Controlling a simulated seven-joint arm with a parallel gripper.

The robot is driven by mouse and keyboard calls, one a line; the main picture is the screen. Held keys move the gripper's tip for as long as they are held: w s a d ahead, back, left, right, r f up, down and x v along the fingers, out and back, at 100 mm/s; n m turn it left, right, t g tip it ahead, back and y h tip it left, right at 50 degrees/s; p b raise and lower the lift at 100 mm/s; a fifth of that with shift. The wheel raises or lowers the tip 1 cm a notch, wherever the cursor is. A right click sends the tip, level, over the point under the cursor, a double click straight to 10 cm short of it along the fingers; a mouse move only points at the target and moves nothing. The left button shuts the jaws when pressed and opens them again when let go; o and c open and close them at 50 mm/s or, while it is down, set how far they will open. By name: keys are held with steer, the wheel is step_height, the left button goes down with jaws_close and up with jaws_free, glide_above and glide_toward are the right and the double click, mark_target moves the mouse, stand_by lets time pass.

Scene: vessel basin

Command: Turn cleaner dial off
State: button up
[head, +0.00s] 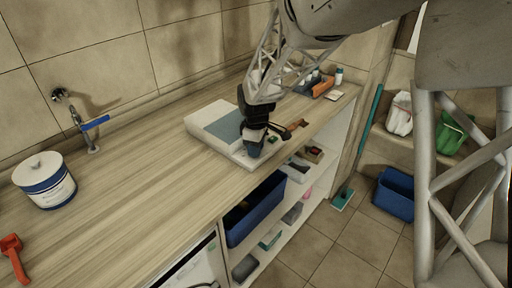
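A low white unit with a blue-grey top panel, which looks like the cleaner (205,118), lies on the wooden counter against the back wall. My black gripper (262,143) points down over the unit's front right part, close to its surface. The fingers are small and dark here, and I cannot tell how far apart they are or whether they touch anything. A small green spot (272,139) shows just right of the fingers. I cannot make out the dial; the gripper covers part of that area.
A white tub (45,181), a tap (85,130) and a red tool (14,258) are at left. The counter's middle is clear. Shelves with a blue bin (256,211) are below.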

steer(key=o, duration=0.4)
steer(key=shift+r, duration=0.1)
steer(key=shift+r, duration=3.85)
